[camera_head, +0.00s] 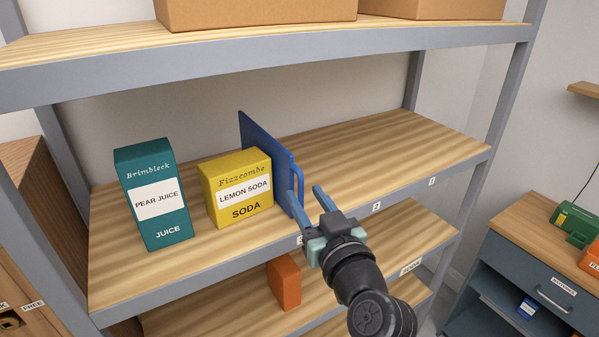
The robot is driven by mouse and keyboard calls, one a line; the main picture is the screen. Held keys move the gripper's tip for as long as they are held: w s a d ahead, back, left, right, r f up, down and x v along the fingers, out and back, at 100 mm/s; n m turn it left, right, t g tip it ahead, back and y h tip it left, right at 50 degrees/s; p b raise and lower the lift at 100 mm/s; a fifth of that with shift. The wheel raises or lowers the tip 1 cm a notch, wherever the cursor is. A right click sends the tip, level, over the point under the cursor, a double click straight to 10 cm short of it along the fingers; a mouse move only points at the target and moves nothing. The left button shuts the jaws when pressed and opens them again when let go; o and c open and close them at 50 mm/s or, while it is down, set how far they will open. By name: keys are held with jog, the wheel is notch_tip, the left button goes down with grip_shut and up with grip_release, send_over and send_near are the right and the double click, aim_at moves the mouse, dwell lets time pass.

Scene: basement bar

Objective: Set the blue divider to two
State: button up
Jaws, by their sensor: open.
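The blue divider (262,146) stands upright across the middle shelf (400,150), just right of the yellow lemon soda box. A blue handle (299,184) sticks out from its right face. The shelf's front edge bears number labels: 1 (432,182) at the right, 2 (376,206) in the middle, and one partly hidden by my gripper that looks like 3 (300,240). The divider's front end is near that hidden label, left of 2. My gripper (307,192) is open at the divider's front end, its left finger close to the handle. I cannot tell whether they touch.
The yellow lemon soda box (238,187) and teal pear juice box (154,195) stand left of the divider. The shelf right of the divider is clear. An orange box (284,282) stands on the shelf below. Cardboard boxes (255,12) sit above.

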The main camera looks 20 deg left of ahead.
aim_at(303, 187)
jog(key=shift+p+x, duration=0.7)
jog(key=shift+x, duration=1.5)
jog(key=shift+w+d, duration=0.1)
grip_shut()
jog(key=shift+d, duration=0.1)
